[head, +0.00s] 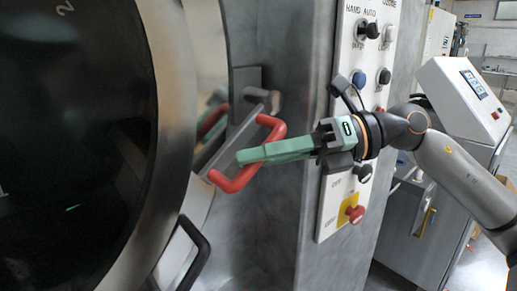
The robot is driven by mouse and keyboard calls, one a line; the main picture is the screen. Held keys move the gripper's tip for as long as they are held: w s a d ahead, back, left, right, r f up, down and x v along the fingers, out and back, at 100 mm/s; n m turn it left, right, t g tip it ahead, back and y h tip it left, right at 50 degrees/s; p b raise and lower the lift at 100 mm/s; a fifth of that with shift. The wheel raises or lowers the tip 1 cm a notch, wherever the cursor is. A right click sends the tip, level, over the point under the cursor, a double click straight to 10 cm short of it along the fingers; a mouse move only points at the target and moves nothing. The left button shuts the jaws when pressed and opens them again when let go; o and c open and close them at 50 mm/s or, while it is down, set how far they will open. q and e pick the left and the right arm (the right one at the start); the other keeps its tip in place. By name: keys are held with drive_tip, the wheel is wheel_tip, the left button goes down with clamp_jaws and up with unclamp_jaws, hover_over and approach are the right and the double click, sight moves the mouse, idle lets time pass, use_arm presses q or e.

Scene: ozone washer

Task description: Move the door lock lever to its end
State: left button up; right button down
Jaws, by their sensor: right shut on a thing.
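The door lock lever is a red U-shaped handle (234,184) on a grey metal arm beside the round door's rim. My right gripper (243,157) comes in from the right, its green fingers lying across the handle's outer bar. It is shut on the lever's red handle, and the fingers hide the middle of that bar. The red ends show above and below the fingers. The lever arm slants from a bracket (261,98) at upper right down to the lower left. My left gripper is not in view.
The round dark door (75,150) with its steel rim fills the left. A black door handle (195,250) sits below the lever. A white control panel (335,205) with knobs and a red button stands close behind my right gripper. A grey console (465,95) stands at right.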

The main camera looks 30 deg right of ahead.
drive_tip(key=shift+w+d+f+n+g+h, duration=0.1)
drive_tip(key=shift+d+f+n+g+h, duration=0.3)
drive_tip(key=shift+h, duration=0.4)
drive_tip(key=shift+w+d+f+n+g+h+p, duration=0.15)
drive_tip(key=shift+d+f+n+h+p, duration=0.3)
drive_tip(key=shift+d+h, duration=0.7)
drive_tip(key=shift+d+f+n+g+h+p, duration=0.1)
drive_tip(key=shift+d+f+n+h+p, duration=0.4)
drive_tip(key=shift+d+h, duration=0.6)
drive_tip(key=shift+w+d+f+n+g+h+p, duration=0.25)
drive_tip(key=shift+d+n+h+p, duration=0.45)
drive_tip(key=shift+h, duration=0.75)
drive_tip(key=shift+s+d+f, duration=0.1)
drive_tip(key=shift+s+d, duration=0.1)
drive_tip(key=shift+d, duration=0.05)
drive_tip(key=c, duration=0.8)
unclamp_jaws()
drive_tip(key=shift+o, duration=0.2)
